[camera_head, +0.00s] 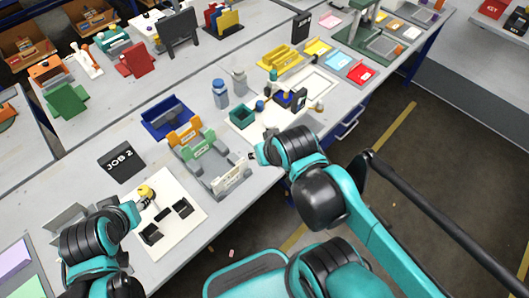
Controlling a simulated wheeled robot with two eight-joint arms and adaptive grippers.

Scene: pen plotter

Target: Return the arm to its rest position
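My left arm comes in from the lower left, and its gripper (142,206) is over the left part of a white board (180,240) on the bench. A small yellow-topped piece (147,191) is close to that gripper; I cannot tell whether it is held. My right arm reaches up from the lower right. Its gripper (261,148) is at the bench's front side, to the right of the grey rack (207,178) and below the green open box (242,116). Its fingers are small and partly hidden by the wrist, and I see no object in them.
Black blocks (182,208) lie on the white board beside a "JOB 2" sign (121,161). Open floor (440,170) lies to the right.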

